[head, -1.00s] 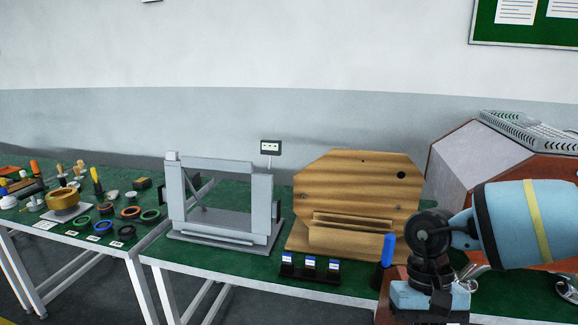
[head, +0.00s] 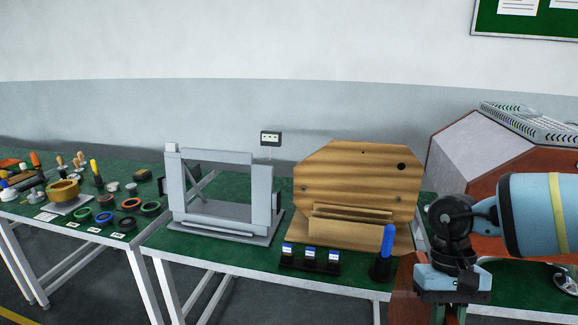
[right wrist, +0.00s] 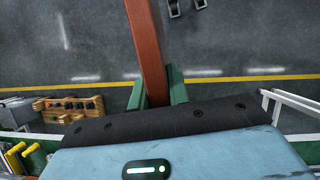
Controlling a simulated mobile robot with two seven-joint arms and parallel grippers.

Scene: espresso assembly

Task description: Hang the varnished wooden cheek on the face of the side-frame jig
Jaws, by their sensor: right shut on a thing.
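A red-brown varnished wooden piece, which I take to be the cheek (right wrist: 148,45), is held in my right gripper (right wrist: 157,95). It shows nearly edge-on between the green fingers in the right wrist view. In the head view the cheek (head: 403,290) appears only in part at the bottom edge, below my right wrist. The grey side-frame jig (head: 223,236) stands upright on the green table, left of the gripper and apart from the cheek. Its open frame is empty. My left gripper is out of view.
A light wooden octagonal board (head: 350,180) stands in a slotted wooden rack right of the jig. In front are a small labelled black holder (head: 310,262) and a blue-handled tool (head: 388,245). A red-brown-sided machine (head: 465,150) stands at right. Small parts fill the left table.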

